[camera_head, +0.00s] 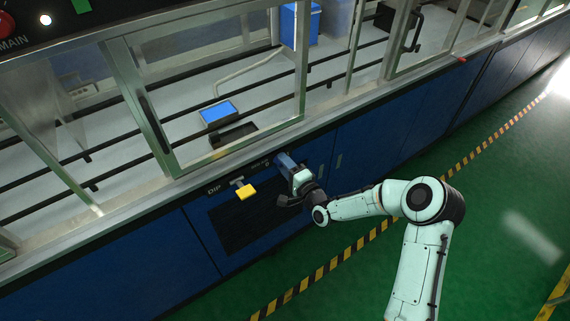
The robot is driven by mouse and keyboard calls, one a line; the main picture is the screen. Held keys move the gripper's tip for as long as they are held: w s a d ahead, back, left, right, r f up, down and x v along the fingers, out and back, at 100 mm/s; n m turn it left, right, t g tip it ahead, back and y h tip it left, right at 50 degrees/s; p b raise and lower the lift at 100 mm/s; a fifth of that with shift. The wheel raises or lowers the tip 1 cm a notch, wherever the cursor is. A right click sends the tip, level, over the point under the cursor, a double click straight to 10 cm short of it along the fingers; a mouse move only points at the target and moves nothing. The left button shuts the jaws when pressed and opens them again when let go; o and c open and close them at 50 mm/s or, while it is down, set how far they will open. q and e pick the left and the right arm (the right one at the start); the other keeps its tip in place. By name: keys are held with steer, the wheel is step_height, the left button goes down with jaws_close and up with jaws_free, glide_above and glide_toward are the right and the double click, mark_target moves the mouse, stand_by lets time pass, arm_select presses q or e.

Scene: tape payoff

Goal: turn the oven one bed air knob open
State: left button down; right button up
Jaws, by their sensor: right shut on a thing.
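My right gripper (298,180) is at the front of the blue cabinet, just below the counter edge. It is shut on a blue handle (285,161), which I take to be the oven one bed air knob. The hand covers much of the knob, so its exact turn cannot be told. A yellow handle (246,191) on a metal stem sticks out to the left of it, near a label reading DIP, and is apart from my gripper. The label above the blue handle is too small and partly hidden to read. My left gripper is not in view.
A long metal counter edge (178,184) and framed clear doors run above the blue cabinet (375,147). A dark grille (240,225) sits below the handles. The green floor (350,285) with a yellow-black striped line is free at the front.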

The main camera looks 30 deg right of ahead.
steer(key=shift+r, duration=0.1)
stand_by(0.3)
steer(key=o, duration=1)
steer(key=shift+w, duration=0.1)
steer(key=s, duration=0.9)
steer(key=s+d, duration=0.1)
steer(key=s, duration=0.3)
steer(key=shift+s, duration=0.2)
